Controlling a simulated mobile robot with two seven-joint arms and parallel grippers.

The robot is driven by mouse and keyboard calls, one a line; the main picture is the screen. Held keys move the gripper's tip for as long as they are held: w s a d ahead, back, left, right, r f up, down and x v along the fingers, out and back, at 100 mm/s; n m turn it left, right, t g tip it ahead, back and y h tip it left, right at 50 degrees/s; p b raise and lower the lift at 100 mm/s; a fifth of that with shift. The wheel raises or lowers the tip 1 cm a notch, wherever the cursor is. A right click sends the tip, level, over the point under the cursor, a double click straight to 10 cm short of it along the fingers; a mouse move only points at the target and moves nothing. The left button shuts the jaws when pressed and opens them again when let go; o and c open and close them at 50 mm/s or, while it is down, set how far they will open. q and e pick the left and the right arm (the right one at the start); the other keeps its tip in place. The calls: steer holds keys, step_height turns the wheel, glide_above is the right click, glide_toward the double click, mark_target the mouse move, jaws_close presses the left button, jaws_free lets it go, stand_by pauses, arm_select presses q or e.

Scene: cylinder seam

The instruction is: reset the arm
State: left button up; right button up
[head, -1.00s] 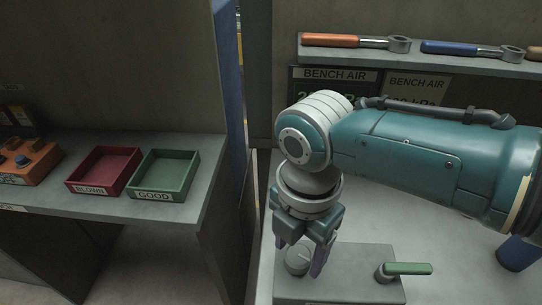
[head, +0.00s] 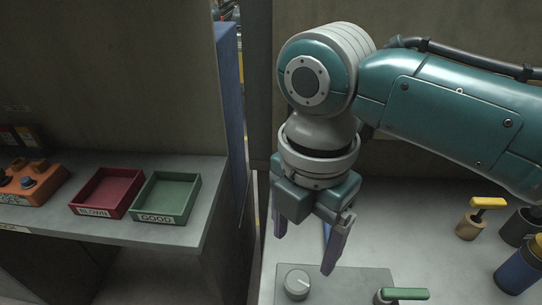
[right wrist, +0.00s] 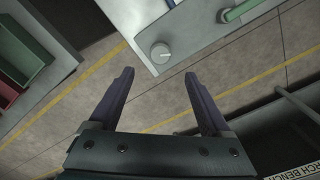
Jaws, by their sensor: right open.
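My right arm (head: 440,120) comes in from the right in the head view, over the bench. Its gripper (head: 305,245) points down, above and behind a grey knob on a grey panel as seen in the picture. The right wrist view shows the two fingers of this gripper (right wrist: 158,85) apart, with nothing between them but the floor far below. My left gripper is not in view.
A grey panel (head: 345,285) carries a round knob (head: 297,283) and a green-handled valve (head: 405,294). A yellow-handled piece (head: 487,203) and a blue cylinder (head: 518,272) stand at right. Red (head: 78,207) and green (head: 190,209) trays sit on the left bench beside an orange box (head: 30,185).

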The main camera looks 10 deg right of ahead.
steer(key=shift+r, duration=0.2)
steer(key=shift+s, duration=0.1)
steer(key=s+a+f+m+t+y, duration=0.1)
steer(key=s+a+m+t+y, duration=0.15)
steer(key=s+m, duration=0.7)
steer(key=s+d+r+m+t+h, duration=0.1)
steer(key=s+d+r+m, duration=0.1)
steer(key=s+d+m, duration=0.35)
steer(key=s+d+r+m+h, duration=0.2)
steer(key=d+m, duration=0.5)
steer(key=m, duration=0.1)
step_height(320, 180, up, 29)
steer(key=a+p, duration=0.1)
steer(key=p, duration=2.9)
steer(key=shift+w+r+y, duration=0.2)
steer(key=shift+w+y, duration=0.15)
steer(key=shift+w, duration=0.05)
